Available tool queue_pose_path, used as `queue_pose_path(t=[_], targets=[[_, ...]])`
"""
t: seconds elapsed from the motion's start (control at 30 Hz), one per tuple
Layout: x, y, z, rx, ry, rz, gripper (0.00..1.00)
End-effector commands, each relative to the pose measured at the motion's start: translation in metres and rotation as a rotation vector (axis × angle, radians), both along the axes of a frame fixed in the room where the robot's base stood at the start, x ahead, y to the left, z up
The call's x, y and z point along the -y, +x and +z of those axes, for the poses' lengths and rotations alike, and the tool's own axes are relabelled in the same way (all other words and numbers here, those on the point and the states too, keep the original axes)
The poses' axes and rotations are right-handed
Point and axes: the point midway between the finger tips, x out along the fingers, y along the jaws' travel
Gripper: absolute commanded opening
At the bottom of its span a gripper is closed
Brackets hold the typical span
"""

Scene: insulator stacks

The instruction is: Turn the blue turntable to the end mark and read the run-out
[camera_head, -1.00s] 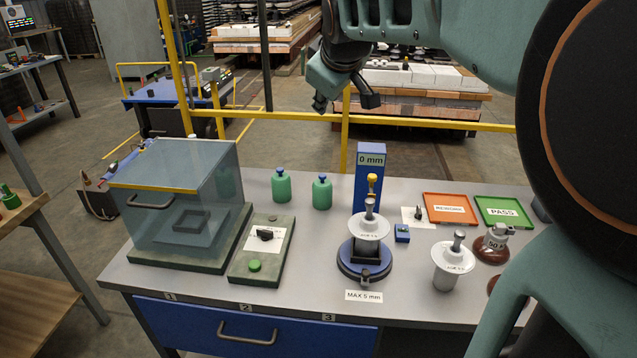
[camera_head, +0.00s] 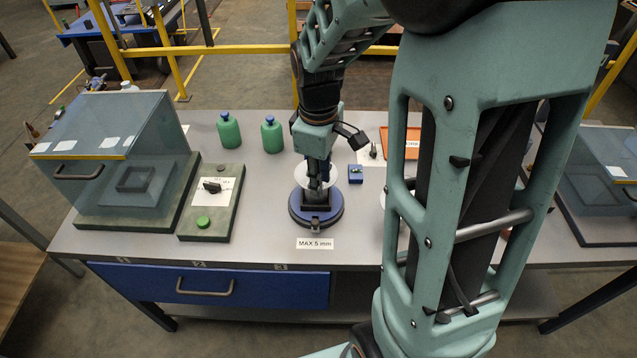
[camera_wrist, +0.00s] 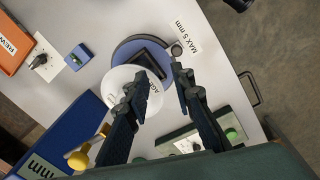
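The blue turntable (camera_head: 331,215) stands on the table behind the "MAX 5 mm" label (camera_head: 316,243). It carries a dark clamp block and an insulator with a white disc (camera_head: 300,177), partly hidden by my arm. A small round knob (camera_wrist: 176,50) shows at the turntable's edge in the wrist view. My gripper (camera_wrist: 157,84) is open, its fingers apart over the white disc and the turntable's near side; contact cannot be told. The blue gauge post (camera_wrist: 58,127) with a yellow plunger (camera_wrist: 78,160) shows in the wrist view. Only "mm" of its display is readable.
A clear-lidded box (camera_head: 110,150) and a green-button control plate (camera_head: 210,205) stand left. Two green bottles (camera_head: 229,131) stand behind. A small blue box (camera_head: 355,174) and an orange tray (camera_head: 405,142) lie right. My arm hides much of the right side.

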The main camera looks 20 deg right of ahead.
Motion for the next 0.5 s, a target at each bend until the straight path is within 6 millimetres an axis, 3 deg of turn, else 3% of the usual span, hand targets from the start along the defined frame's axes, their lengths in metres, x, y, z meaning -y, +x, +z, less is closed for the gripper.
queue_pose_path(t=[0.1, 0.27, 0.5], targets=[[-0.017, -0.015, -0.004, -0.05, 0.03, 0.05, 0.22], [-0.02, -0.018, -0.021, -0.06, 0.036, 0.059, 0.22], [-0.02, -0.018, -0.067, -0.061, 0.036, 0.057, 0.22]])
